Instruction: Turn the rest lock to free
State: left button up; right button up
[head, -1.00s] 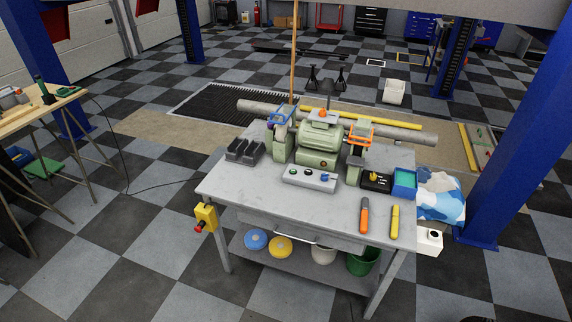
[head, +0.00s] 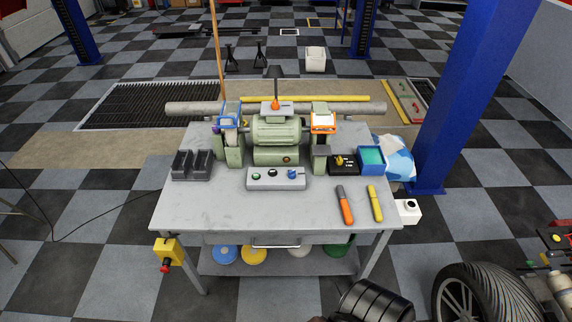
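A green bench grinder (head: 280,135) stands at the back of a grey workbench (head: 225,212). It has a blue-framed guard (head: 230,110) on the left and an orange-framed one (head: 322,122) on the right. A grey control box (head: 262,184) in front has a green button and a blue knob (head: 292,174). A black box (head: 345,170) with a yellow knob (head: 340,160) sits right of the grinder. I cannot tell which part is the rest lock, or its setting. Neither gripper can be made out.
A black divided tray (head: 192,178) stands at the left, a blue bin (head: 371,168) at the right. An orange-handled tool (head: 345,212) and a yellow one (head: 376,204) lie front right. A yellow switch box (head: 167,250) hangs at the front left. A blue post (head: 450,110) and a tyre (head: 485,292) are on the right.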

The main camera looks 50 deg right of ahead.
aim_at(292, 174)
jog(key=z, duration=0.45)
jog(key=i, duration=0.8)
jog(key=z, duration=0.65)
